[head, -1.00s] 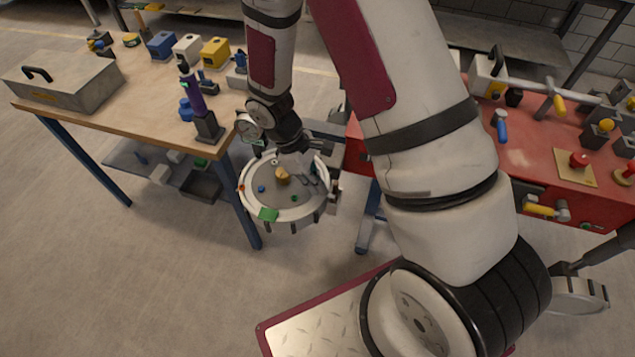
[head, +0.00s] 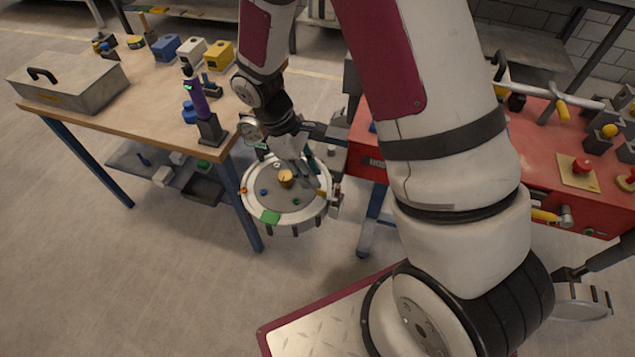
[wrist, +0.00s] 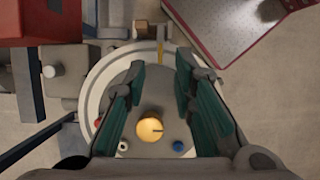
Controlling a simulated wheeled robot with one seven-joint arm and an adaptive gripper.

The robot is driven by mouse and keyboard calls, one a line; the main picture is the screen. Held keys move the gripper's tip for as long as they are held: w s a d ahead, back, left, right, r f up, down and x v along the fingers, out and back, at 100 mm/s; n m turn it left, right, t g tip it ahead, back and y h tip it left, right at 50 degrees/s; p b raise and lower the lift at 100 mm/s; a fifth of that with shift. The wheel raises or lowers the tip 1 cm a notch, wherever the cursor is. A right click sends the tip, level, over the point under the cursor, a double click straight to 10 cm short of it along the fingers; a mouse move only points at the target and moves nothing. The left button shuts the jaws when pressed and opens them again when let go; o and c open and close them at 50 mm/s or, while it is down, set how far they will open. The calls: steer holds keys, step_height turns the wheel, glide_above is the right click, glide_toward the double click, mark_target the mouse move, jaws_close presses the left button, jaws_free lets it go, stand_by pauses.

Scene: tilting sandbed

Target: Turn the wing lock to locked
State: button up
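The round sandbed has a pale rim (head: 250,211) and a grey bed with a gold knob (head: 286,179) near its middle; the knob also shows in the wrist view (wrist: 150,130). A narrow yellow piece (wrist: 160,52) crosses the rim beside a small grey fitting (wrist: 141,29) in the wrist view. It may belong to the wing lock, but I cannot tell its setting. My gripper (wrist: 160,64) is open and empty above the bed, its teal-padded fingers apart and pointing toward that side of the rim. In the head view my gripper (head: 300,172) partly covers the bed.
A wooden workbench (head: 130,118) with tools stands left; a red bench (head: 535,150) with valves and buttons stands right. Small coloured pegs, including a blue one (wrist: 178,146), dot the bed.

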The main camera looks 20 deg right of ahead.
steer(key=v, duration=0.6)
steer(key=shift+r, duration=0.2)
steer(key=shift+w, duration=0.1)
steer(key=s+d+r+m+t+y, duration=0.1)
steer(key=s+r+m+t, duration=0.15)
steer(key=r, duration=0.55)
steer(key=s+d+r+m+t+y, duration=0.1)
steer(key=s+d+r+m, duration=0.2)
steer(key=r, duration=0.5)
steer(key=s+r+m+t+y, duration=0.1)
steer(key=s+r+m+t, duration=0.3)
steer(key=s+r, duration=0.3)
steer(key=s+a, duration=0.1)
steer(key=s, duration=0.3)
steer(key=shift+s+r, duration=0.35)
